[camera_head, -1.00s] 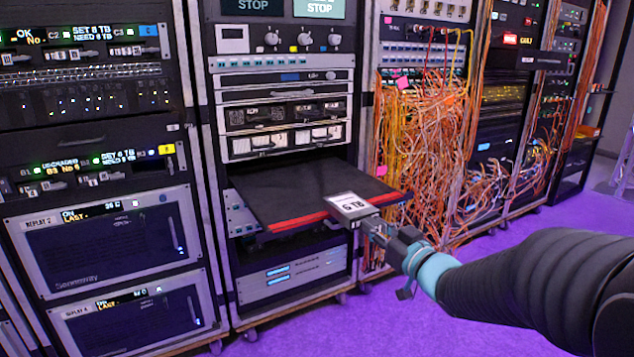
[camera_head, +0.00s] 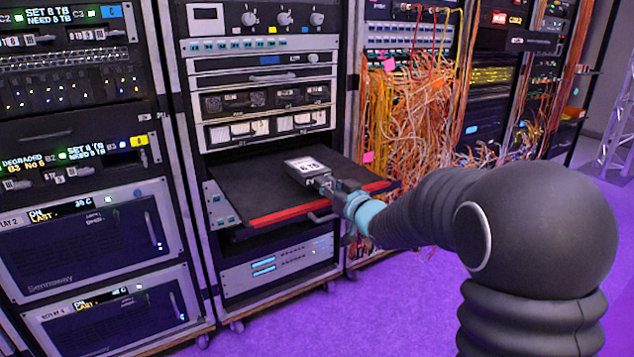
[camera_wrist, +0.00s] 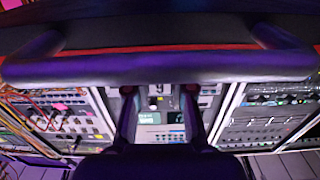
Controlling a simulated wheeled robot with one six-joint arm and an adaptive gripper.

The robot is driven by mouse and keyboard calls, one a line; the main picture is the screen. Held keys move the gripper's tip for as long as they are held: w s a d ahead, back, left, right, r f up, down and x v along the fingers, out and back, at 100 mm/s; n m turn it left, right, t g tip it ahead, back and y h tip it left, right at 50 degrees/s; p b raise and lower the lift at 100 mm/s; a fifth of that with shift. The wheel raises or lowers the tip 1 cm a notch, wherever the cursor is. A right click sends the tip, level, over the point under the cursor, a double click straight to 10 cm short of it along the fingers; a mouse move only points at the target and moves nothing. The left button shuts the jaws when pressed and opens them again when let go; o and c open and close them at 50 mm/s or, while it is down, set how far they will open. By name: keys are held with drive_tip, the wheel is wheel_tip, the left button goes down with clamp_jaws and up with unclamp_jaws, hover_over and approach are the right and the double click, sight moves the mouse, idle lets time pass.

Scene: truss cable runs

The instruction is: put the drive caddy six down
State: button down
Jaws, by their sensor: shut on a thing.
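The drive caddy (camera_head: 306,166) is a grey and black box with a white label that reads 6 TB. My gripper (camera_head: 326,186) is shut on its near end, and the caddy points away from me. The caddy is over the right part of a black pull-out shelf (camera_head: 240,192) with a red front edge. I cannot tell whether it touches the shelf.
The shelf's bar handle (camera_wrist: 160,68) crosses the wrist view close up; its red edge runs just above. The left part of the shelf is bare. Orange cables (camera_head: 415,115) hang from the rack on the right. Rack units with displays (camera_head: 80,240) stand on the left.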

sight(317, 193)
drive_tip(key=shift+w+a+r, duration=0.1)
drive_tip(key=shift+w+a, duration=0.15)
drive_tip(key=shift+w, duration=0.1)
drive_tip(key=x, duration=0.3)
drive_tip(key=shift+w+a, duration=0.1)
drive_tip(key=shift+w, duration=0.05)
drive_tip(key=shift+w+a+f, duration=0.1)
drive_tip(key=shift+w+f, duration=0.05)
drive_tip(key=shift+f, duration=0.6)
drive_tip(key=shift+f, duration=0.45)
drive_tip(key=shift+f+b, duration=0.25)
drive_tip(key=shift+b, duration=0.25)
